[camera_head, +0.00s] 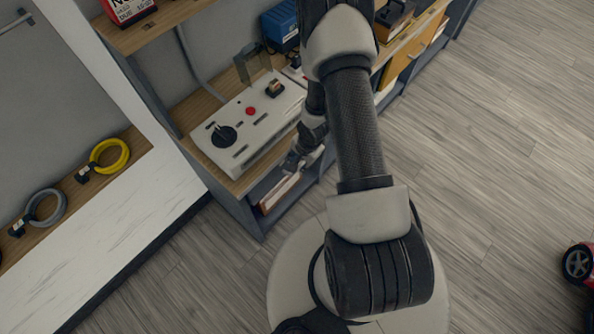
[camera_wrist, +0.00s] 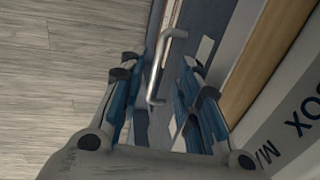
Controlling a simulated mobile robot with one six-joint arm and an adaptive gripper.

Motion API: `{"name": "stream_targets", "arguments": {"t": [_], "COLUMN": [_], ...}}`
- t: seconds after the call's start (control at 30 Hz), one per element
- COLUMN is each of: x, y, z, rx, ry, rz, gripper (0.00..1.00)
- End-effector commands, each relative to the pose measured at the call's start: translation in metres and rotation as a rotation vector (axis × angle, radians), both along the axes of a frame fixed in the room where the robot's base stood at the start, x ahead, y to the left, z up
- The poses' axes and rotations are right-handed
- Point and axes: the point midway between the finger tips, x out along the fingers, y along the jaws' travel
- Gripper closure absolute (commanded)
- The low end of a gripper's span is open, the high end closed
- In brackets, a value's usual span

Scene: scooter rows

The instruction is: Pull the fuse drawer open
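A metal bar handle (camera_wrist: 158,70) shows in the wrist view, running lengthwise in front of a narrow blue-grey front with a pale label (camera_wrist: 204,50). I take this to be the fuse drawer's handle. My gripper (camera_wrist: 161,76) is open, with one blue-padded finger on each side of the handle. No finger clearly touches it, and I cannot tell the depth between them. In the head view my gripper (camera_head: 297,161) is at the front of the shelf unit, just below the white control panel (camera_head: 225,150). My arm hides part of that front, and the handle is not clear there.
The panel, with a black rotary knob (camera_head: 222,137) and a red button (camera_head: 250,111), stands on a wooden shelf top. An open lower shelf holds pale items (camera_head: 280,192). Yellow (camera_head: 109,156) and grey rings lie at left. The floor (camera_head: 500,130) at right is mostly clear.

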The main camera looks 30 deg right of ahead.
Motion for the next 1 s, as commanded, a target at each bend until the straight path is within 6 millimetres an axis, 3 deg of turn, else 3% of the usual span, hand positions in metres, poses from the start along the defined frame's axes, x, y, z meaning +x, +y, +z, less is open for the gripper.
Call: {"name": "stream_targets", "arguments": {"t": [0.03,0.2,0.4,0.77,1.0], "x": [0.002,0.007,0.012,0.013,0.013], "y": [0.001,0.003,0.004,0.005,0.005], "z": [-0.016,-0.045,-0.064,-0.068,-0.068], "rx": [0.0,0.001,0.0,0.0,0.0], "ry": [0.001,0.001,0.0,0.0,0.0], "rz": [0.001,0.0,0.0,0.001,0.0], "gripper": [0.69,0.69,0.69,0.69,0.85]}}
